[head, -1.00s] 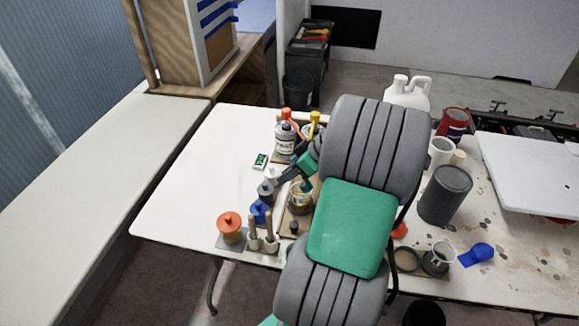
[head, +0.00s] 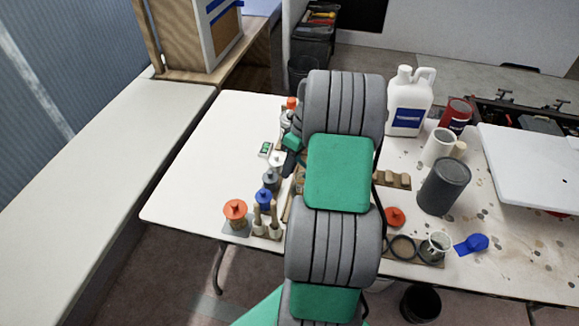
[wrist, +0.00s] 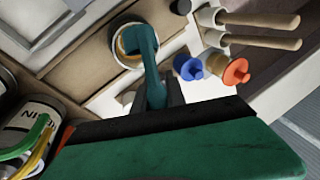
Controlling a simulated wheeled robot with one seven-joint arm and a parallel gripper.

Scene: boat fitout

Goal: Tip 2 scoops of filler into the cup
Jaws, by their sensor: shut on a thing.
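My gripper (wrist: 158,95) is shut on a teal scoop-like tool (wrist: 150,62). In the wrist view its far end overlaps the mouth of a round cup with a pale rim (wrist: 116,42); I cannot tell how deep it sits or whether it carries filler. In the head view my gripper (head: 291,160) is at the row of pots, and my arm hides the tool and that cup. A grey-lidded pot (head: 270,181), a blue-lidded pot (head: 263,198) and an orange-lidded pot (head: 235,212) stand left of the arm. Which pot holds filler is unclear.
Wooden-handled tools (head: 258,217) stand near the orange-lidded pot. A small device with a green display (head: 265,149) lies behind. Right of my arm are a white jug (head: 408,105), a dark can (head: 445,186), a clear cup (head: 436,247) and a blue item (head: 472,243). The table's left part is clear.

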